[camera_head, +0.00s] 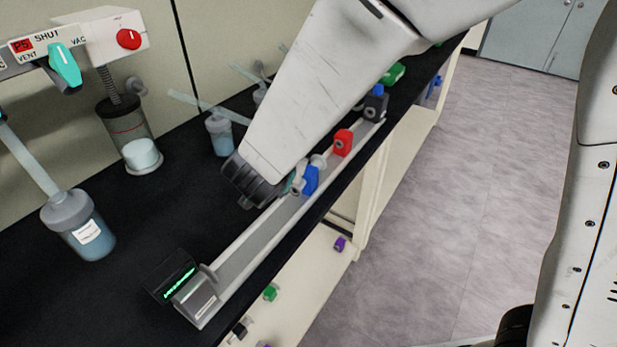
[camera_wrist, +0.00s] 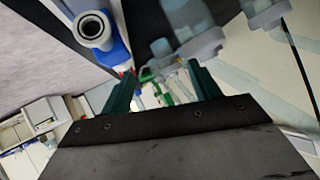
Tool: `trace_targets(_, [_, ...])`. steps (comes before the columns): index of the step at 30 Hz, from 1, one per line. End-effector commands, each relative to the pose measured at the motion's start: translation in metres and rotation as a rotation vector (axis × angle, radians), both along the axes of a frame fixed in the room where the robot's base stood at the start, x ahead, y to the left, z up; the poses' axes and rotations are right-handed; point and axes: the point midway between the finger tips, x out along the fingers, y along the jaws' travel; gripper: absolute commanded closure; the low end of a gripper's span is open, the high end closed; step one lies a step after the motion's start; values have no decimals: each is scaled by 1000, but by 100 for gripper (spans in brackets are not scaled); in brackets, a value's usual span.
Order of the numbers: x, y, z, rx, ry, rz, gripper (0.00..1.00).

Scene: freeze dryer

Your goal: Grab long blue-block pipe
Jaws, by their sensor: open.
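A blue block (camera_head: 310,180) with a pale pipe stands on the long silver rail (camera_head: 232,262) in the head view. In the wrist view, the round open end of a pale pipe (camera_wrist: 92,27) shows with blue block material beside it, beyond the left finger. My gripper (camera_wrist: 165,82) is open, with its two teal fingers apart and nothing held between them. In the head view it is mostly hidden behind my wrist, just left of the blue block. I cannot tell whether a finger touches the block.
A red block (camera_head: 342,142) and a dark block with a blue top (camera_head: 376,101) stand farther along the rail. A small display (camera_head: 172,277) sits at its near end. Bottles (camera_head: 78,228) and a valve unit (camera_head: 110,40) are left. Coloured parts lie on a lower shelf.

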Motion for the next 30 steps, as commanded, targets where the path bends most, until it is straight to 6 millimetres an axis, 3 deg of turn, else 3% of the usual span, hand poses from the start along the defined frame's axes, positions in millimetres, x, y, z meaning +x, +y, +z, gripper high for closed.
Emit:
trace_targets(1, [-10, 3, -15, -64, -7, -50, 38])
trace_targets(4, [-27, -2, -31, -176, -25, -147, 38])
trace_targets(11, [-51, -11, -45, -317, -45, -253, 38])
trace_targets(30, [9, -48, -69, -322, -46, -262, 38])
